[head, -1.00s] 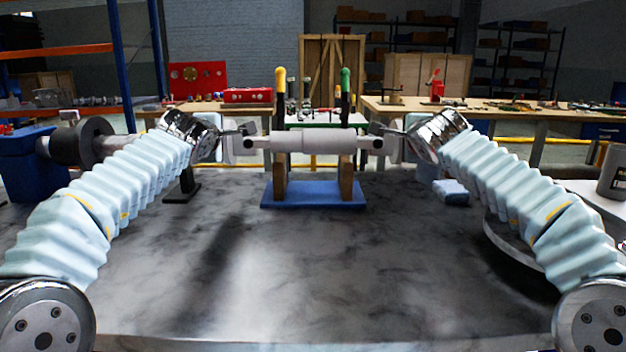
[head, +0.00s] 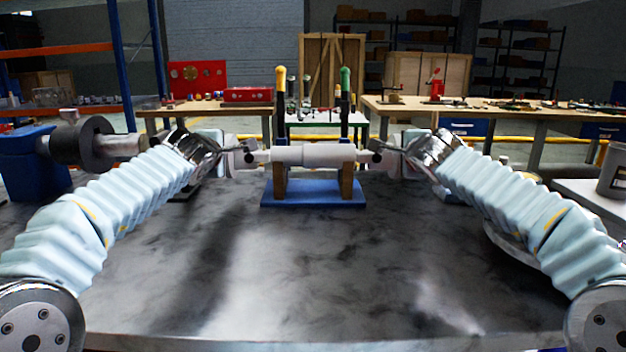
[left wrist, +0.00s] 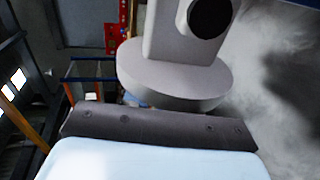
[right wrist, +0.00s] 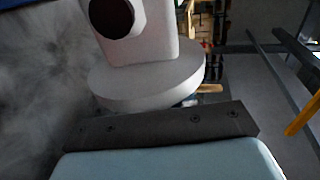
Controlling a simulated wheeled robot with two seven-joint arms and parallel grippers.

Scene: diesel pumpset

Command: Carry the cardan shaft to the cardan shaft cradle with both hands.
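The grey cardan shaft (head: 315,155) lies level across the head view, with a flange and yoke at each end. The cardan shaft cradle has a blue base (head: 313,194) and two wooden posts (head: 346,182); the shaft is directly over the posts, at or very near their tops. I cannot tell if it touches them. My left gripper (head: 238,150) is shut on the shaft's left end, and my right gripper (head: 390,152) on its right end. The end flanges fill the left wrist view (left wrist: 172,82) and right wrist view (right wrist: 148,80), with the fingertips largely hidden.
A yellow-topped post (head: 281,90) and a green-topped post (head: 345,90) stand behind the shaft. A blue stand with a dark disc (head: 98,142) is at left, and a grey container (head: 613,172) at right. The dark tabletop (head: 310,270) in front is clear.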

